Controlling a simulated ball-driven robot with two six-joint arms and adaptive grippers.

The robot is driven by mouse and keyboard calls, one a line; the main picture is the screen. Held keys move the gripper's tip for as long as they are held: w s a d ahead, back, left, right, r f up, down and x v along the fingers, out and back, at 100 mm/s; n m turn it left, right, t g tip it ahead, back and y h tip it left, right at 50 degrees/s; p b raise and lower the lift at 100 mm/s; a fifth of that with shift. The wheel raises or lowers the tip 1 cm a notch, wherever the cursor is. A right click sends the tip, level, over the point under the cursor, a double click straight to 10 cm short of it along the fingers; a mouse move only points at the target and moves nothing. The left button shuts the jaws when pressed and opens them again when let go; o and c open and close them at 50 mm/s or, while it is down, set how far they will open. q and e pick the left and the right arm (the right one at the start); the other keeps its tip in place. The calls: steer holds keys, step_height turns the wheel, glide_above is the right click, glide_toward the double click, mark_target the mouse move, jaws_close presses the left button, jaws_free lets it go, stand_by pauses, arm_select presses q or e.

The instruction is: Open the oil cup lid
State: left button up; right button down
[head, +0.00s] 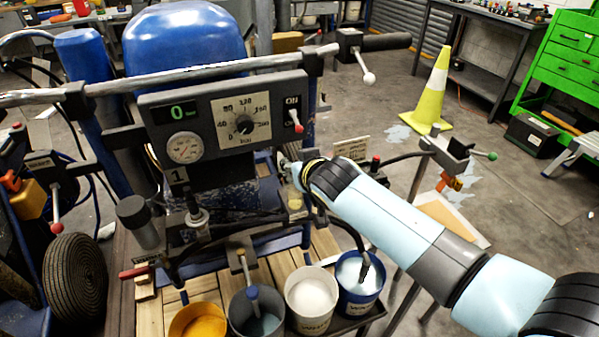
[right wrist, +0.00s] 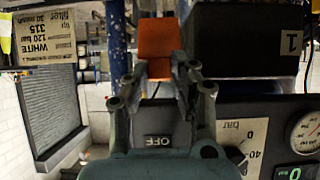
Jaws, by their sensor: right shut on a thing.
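The oil cup (head: 295,203) is a small yellowish jar below the right end of the gauge panel in the head view. In the right wrist view, which is upside down, the cup (right wrist: 158,38) shows as an orange block just past my fingertips. My right gripper (head: 287,172) comes in from the right at the top of the cup. Its two fingers (right wrist: 164,70) are shut on the lid, which they mostly hide. I cannot tell how far the lid is tilted. My left gripper is not in view.
The gauge panel (head: 225,120) and the numbered black box (right wrist: 254,38) are close beside the gripper. A crossbar (head: 200,75) runs above. Several paint buckets, one blue (head: 358,298), stand below. A yellow cone (head: 431,95) stands on open floor at right.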

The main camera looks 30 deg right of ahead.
steer(key=shift+w+d+r, duration=0.15)
steer(key=shift+w+r, duration=0.3)
steer(key=shift+w, duration=0.2)
steer(key=shift+w+d+r, duration=0.15)
steer(key=shift+w+r, duration=0.25)
steer(key=shift+w, duration=0.35)
steer(key=c, duration=1.5)
jaws_free()
steer(key=o, duration=0.4)
steer(key=shift+f, duration=0.3)
steer(key=shift+s, duration=0.2)
steer(key=shift+s+a, duration=0.1)
steer(key=shift+s, duration=0.15)
steer(key=v, duration=1.1)
steer(key=shift+s, duration=0.15)
